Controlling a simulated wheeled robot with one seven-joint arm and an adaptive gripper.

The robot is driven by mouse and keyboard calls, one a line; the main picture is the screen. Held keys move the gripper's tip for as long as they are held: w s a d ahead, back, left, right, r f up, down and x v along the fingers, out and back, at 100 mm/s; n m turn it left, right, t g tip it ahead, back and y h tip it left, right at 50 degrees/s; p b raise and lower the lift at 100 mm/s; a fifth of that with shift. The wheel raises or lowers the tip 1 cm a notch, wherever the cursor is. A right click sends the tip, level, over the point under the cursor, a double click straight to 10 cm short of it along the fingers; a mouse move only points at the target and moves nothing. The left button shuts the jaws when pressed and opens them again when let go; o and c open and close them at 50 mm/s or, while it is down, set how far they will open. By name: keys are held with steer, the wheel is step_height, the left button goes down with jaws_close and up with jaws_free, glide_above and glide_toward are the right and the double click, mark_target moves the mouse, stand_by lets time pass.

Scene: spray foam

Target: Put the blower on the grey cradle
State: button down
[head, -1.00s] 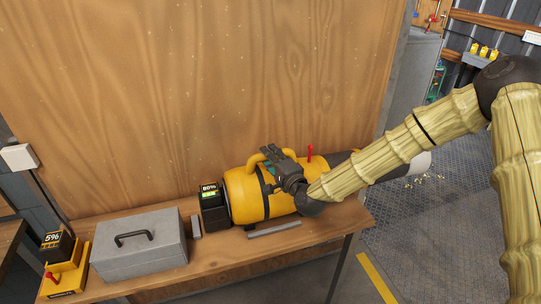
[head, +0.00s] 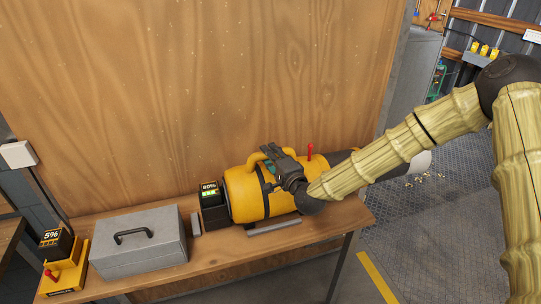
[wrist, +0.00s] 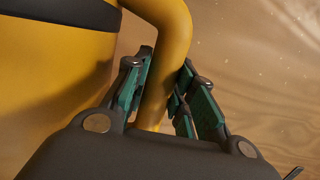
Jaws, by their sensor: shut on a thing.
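The yellow-and-black blower (head: 243,194) lies along the bench, its 80% battery (head: 212,204) at the left end and its tube pointing right. My gripper (head: 270,160) is at the blower's top handle. In the wrist view, the fingers of my gripper (wrist: 165,95) stand on both sides of the yellow handle (wrist: 168,45), shut on it. Grey cradle parts show as a bar (head: 274,228) in front of the blower and a short upright piece at its left end. The blower's underside is hidden, so I cannot tell whether it touches the cradle.
A grey toolbox (head: 138,245) stands on the wooden bench (head: 220,250) left of the blower. A yellow charger (head: 68,275) with a 5% battery is at the far left. A plywood wall (head: 200,90) rises behind. Open floor lies to the right.

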steer(key=shift+f+b, duration=0.2)
steer(key=shift+b, duration=0.1)
stand_by(0.4)
